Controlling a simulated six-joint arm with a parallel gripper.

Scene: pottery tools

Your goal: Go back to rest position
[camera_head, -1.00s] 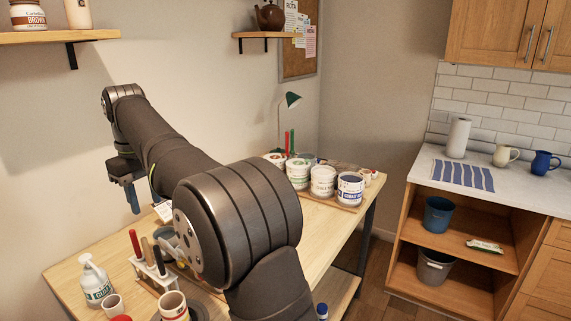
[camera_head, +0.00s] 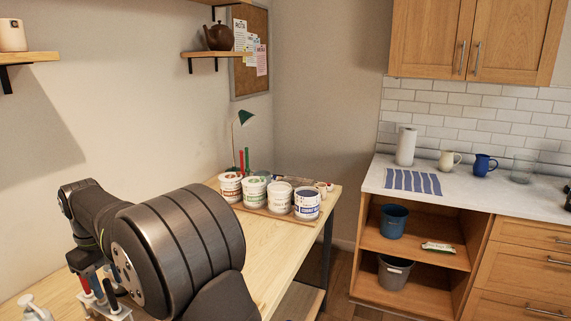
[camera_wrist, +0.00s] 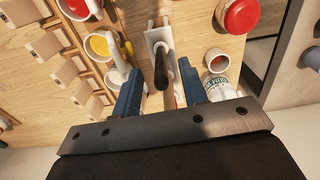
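My gripper (camera_wrist: 159,72) shows in the wrist view with its two blue fingers apart. A dark tool handle (camera_wrist: 160,65) stands in the white tool rack (camera_wrist: 155,38) and shows in the gap between the fingers. I see no finger closed on it. In the head view, my gripper (camera_head: 95,282) is at the lower left, partly hidden behind my arm. A red-handled tool (camera_head: 84,284) and part of the rack (camera_head: 118,313) show beside it; how near they are is hard to tell.
The wrist view shows a yellow-filled cup (camera_wrist: 99,46), a red-lidded jar (camera_wrist: 240,15) and a glue bottle (camera_wrist: 216,88). The mid-table is clear.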

